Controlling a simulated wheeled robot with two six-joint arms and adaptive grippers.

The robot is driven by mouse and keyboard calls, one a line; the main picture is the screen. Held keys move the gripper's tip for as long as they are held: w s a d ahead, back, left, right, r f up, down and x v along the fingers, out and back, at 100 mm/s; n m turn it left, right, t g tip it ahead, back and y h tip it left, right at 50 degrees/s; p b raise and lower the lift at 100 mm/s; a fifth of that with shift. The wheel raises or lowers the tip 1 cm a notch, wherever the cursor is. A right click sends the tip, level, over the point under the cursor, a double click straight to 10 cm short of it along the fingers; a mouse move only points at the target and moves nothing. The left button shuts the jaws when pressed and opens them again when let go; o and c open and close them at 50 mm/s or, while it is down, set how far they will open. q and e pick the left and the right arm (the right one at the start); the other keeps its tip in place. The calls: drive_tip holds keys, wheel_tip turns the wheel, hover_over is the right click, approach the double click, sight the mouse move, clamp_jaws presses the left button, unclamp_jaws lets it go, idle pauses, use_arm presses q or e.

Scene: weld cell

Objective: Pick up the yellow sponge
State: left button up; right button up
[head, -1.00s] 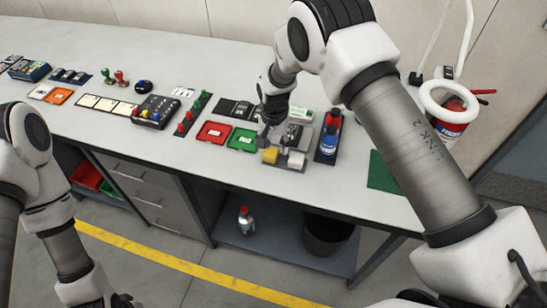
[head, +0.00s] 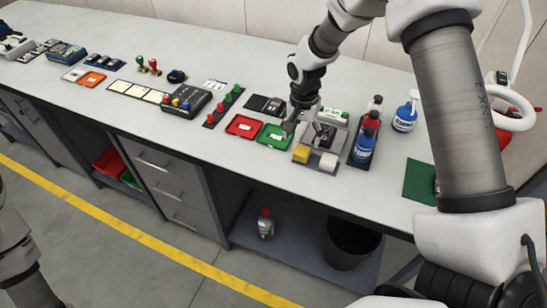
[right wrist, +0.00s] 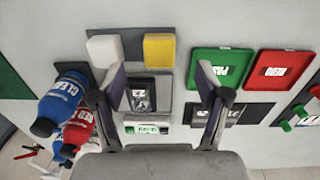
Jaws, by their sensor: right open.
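The yellow sponge (head: 301,154) sits at the front left of a grey tray (head: 313,169) on the bench, left of a white block (head: 328,161). In the right wrist view the sponge (right wrist: 159,50) lies beyond the fingertips, between their two lines, and nothing touches it. My right gripper (head: 291,124) is above the bench, just behind and left of the sponge. The wrist view shows my right gripper (right wrist: 162,78) open and empty, its fingers wide apart. My left gripper is out of view; only part of my left arm shows at the left edge.
A green tray (head: 274,136) and a red tray (head: 243,126) lie left of the sponge. Blue and red bottles (head: 364,146) stand close on its right. A dark device (right wrist: 141,94) lies behind it in the tray. The bench front (head: 247,164) is clear.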

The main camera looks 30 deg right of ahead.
sight(302, 150)
drive_tip(key=shift+w+d, duration=0.15)
drive_tip(key=shift+d, duration=0.25)
drive_tip(key=shift+d+f, duration=0.1)
drive_tip(key=shift+f, duration=0.3)
wheel_tip(302, 150, down, 6)
drive_tip(key=p, duration=0.2)
drive_tip(key=shift+w+f+p, duration=0.1)
drive_tip(key=shift+p, duration=0.2)
drive_tip(key=shift+d+f, duration=0.1)
drive_tip(key=shift+f, duration=0.05)
drive_tip(key=c, duration=0.9)
